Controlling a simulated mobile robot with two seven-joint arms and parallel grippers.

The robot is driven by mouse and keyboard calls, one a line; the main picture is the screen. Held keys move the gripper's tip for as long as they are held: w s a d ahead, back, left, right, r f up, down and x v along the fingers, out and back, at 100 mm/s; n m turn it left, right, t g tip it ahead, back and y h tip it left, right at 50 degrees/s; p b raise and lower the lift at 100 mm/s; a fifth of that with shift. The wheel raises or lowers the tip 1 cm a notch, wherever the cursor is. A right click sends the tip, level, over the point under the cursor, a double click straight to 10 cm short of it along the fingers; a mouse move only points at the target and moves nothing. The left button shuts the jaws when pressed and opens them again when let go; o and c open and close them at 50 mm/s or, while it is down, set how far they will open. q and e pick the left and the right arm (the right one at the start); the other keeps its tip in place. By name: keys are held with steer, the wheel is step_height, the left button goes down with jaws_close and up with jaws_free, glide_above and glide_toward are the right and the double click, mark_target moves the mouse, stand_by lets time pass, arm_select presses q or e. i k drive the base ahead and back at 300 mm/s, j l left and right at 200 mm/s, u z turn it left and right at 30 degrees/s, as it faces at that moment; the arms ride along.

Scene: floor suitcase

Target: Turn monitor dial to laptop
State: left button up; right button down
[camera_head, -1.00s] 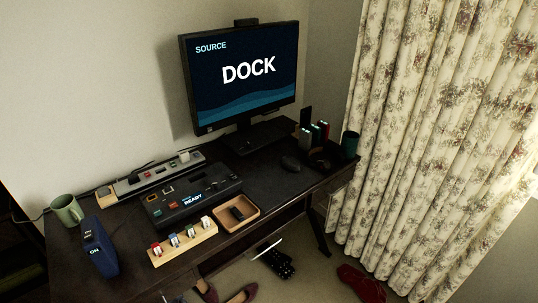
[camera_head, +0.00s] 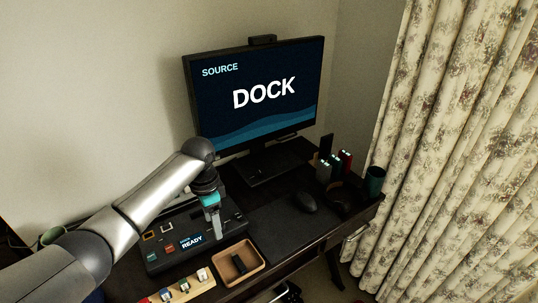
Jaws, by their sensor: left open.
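The monitor (camera_head: 255,90) stands at the back of the desk, and its screen reads "SOURCE" and "DOCK". A dark control box (camera_head: 165,258) with small coloured buttons and a lit "READY" display lies in front of it. My left arm comes in from the left, and its gripper (camera_head: 214,229) is open, pointing down over the right part of the box. I cannot tell whether it touches anything. The dial is not clearly visible; the gripper covers part of the box. My right gripper is not in view.
A wooden tray (camera_head: 260,272) with a small dark object is just in front of the box. A wooden block with several coloured pieces (camera_head: 184,285) is to its left. My arm hides the desk's left side.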

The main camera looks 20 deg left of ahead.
mark_target(261, 173)
steer(key=i, duration=1.35)
